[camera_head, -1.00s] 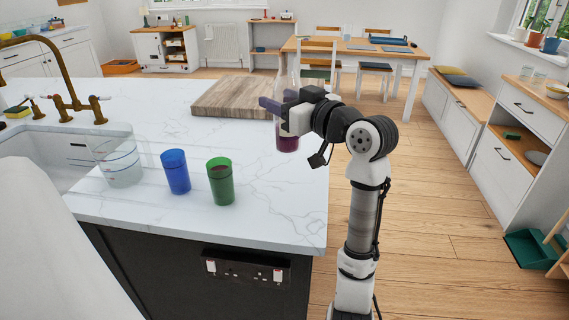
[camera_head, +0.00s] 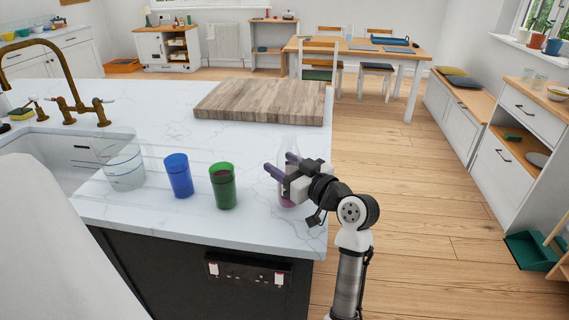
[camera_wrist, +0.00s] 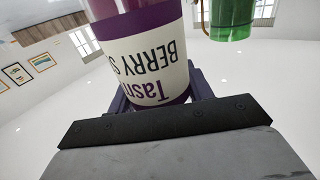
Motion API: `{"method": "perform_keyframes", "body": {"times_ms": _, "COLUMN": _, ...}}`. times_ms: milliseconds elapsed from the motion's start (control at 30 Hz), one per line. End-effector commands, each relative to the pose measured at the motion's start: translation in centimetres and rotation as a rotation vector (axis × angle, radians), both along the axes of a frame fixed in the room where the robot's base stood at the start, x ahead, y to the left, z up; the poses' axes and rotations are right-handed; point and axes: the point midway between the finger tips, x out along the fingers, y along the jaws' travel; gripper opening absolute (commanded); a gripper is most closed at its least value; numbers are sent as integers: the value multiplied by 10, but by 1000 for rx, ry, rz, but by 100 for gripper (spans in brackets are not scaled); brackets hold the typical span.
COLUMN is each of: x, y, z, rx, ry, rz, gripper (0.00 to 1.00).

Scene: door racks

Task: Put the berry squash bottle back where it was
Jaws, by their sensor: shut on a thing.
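The berry squash bottle (camera_head: 287,198) is upright in my gripper (camera_head: 283,168), over the right front part of the white worktop, right of the green cup. In the wrist view its purple and cream label (camera_wrist: 150,65) reads "BERRY S", upside down. My gripper is shut around the bottle, with a dark finger on either side. The bottle looks blurred in the head view, and I cannot tell whether its base touches the worktop. My gripper covers part of its body.
A green cup (camera_head: 223,187) with dark content, a blue cup (camera_head: 179,176) and a clear measuring jug (camera_head: 124,168) stand in a row to the left. A wooden board (camera_head: 260,103) lies behind. The worktop's right edge is close to the bottle. Bare worktop (camera_head: 235,150) lies between.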

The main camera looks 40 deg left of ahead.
Motion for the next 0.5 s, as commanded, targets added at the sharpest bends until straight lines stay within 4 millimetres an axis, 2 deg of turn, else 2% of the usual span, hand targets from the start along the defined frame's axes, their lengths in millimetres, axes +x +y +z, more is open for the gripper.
{"method": "perform_keyframes", "body": {"times_ms": 367, "x": 0, "y": 0, "z": -5, "rx": 2, "ry": -1, "rz": 0, "gripper": 18}}
{"method": "perform_keyframes", "body": {"times_ms": 400, "x": 0, "y": 0, "z": -5, "rx": 1, "ry": -1, "rz": 0, "gripper": 52}}
{"method": "perform_keyframes", "body": {"times_ms": 500, "x": 0, "y": 0, "z": -4, "rx": 1, "ry": -1, "rz": 0, "gripper": 65}}
